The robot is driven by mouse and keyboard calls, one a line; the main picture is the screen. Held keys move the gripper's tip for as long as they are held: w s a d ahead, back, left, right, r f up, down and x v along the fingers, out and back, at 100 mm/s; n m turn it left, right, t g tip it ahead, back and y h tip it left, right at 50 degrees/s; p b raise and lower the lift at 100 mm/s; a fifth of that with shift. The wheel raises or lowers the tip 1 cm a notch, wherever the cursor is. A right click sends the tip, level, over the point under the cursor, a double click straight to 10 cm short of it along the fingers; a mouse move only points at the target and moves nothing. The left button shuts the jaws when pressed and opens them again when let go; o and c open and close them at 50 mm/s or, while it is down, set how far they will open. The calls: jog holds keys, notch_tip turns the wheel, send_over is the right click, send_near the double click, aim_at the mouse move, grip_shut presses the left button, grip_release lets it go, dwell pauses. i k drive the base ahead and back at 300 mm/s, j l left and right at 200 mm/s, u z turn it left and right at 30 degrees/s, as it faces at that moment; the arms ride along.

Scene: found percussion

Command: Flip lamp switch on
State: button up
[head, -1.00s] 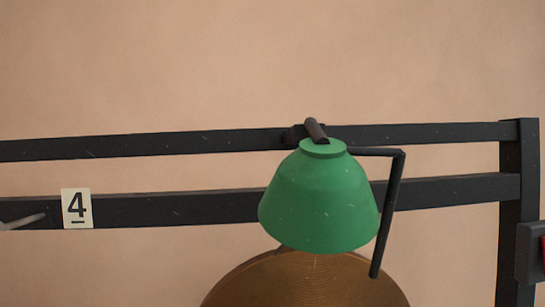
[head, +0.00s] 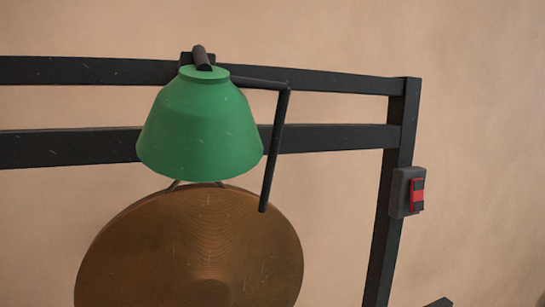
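The lamp has a green shade (head: 202,130) and hangs from the black rack's upper bar, left of the picture's middle. A dark box with a red rocker switch (head: 417,194) is fixed to the rack's right upright, to the right of the lamp. I cannot tell which way the rocker is tipped. The shade's inside is hidden, and no glow shows beneath it. My gripper is not in view.
A black rack (head: 330,138) with two horizontal bars and a right upright stands before a beige wall. A bronze gong (head: 190,245) hangs below the lamp. A black bent rod (head: 275,150) hangs beside the shade. Right of the upright is mostly bare wall.

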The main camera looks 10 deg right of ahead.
aim_at(417, 185)
jog(key=i+l+z, duration=0.15)
jog(key=i+l, duration=0.25)
jog(key=l, duration=0.2)
jog(key=i+l+z, duration=0.1)
jog(key=i+l, duration=0.3)
jog(key=l, duration=0.15)
